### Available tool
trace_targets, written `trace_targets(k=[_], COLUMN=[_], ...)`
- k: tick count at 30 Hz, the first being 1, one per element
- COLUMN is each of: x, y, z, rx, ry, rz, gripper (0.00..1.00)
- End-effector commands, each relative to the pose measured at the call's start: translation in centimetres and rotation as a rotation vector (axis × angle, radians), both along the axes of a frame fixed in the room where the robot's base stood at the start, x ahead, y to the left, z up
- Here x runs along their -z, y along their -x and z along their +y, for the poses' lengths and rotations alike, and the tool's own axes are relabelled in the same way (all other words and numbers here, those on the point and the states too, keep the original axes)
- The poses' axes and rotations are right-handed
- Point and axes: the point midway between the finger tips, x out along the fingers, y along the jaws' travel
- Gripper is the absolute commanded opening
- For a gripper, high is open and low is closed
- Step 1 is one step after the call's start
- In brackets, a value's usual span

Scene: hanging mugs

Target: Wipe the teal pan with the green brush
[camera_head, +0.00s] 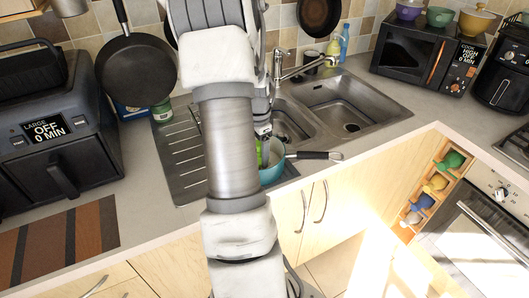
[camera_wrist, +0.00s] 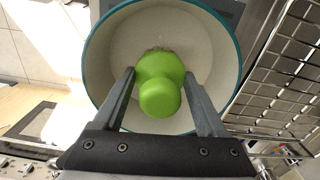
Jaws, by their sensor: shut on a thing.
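The teal pan (camera_head: 271,174) sits at the near edge of the sink area, its dark handle (camera_head: 312,155) pointing right. In the wrist view the pan (camera_wrist: 112,62) shows a teal rim and a pale inside. The green brush (camera_wrist: 160,82) is between the two fingers of my gripper (camera_wrist: 161,88), its round knob toward the camera. My gripper is shut on the brush, which is over the inside of the pan. Its bristles are mostly hidden under the green head, so I cannot tell whether they touch the pan. My arm hides part of the pan in the head view.
A metal sink (camera_head: 345,103) lies behind and right, with a faucet (camera_head: 300,68). A ribbed drainboard (camera_head: 180,155) is at left. Black pans (camera_head: 136,70) hang on the wall. An air fryer (camera_head: 55,125) stands left, a microwave (camera_head: 425,55) right. A striped mat (camera_head: 60,240) lies front left.

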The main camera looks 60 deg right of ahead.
Motion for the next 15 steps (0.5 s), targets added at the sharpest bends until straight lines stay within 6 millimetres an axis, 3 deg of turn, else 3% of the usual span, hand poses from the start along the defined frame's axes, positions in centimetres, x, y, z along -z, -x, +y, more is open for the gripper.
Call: trace_targets(k=[15], x=[0.2], y=[-1.3], z=[0.7], rx=[-0.003], ry=[-0.005], rz=[0.002], gripper=[0.3])
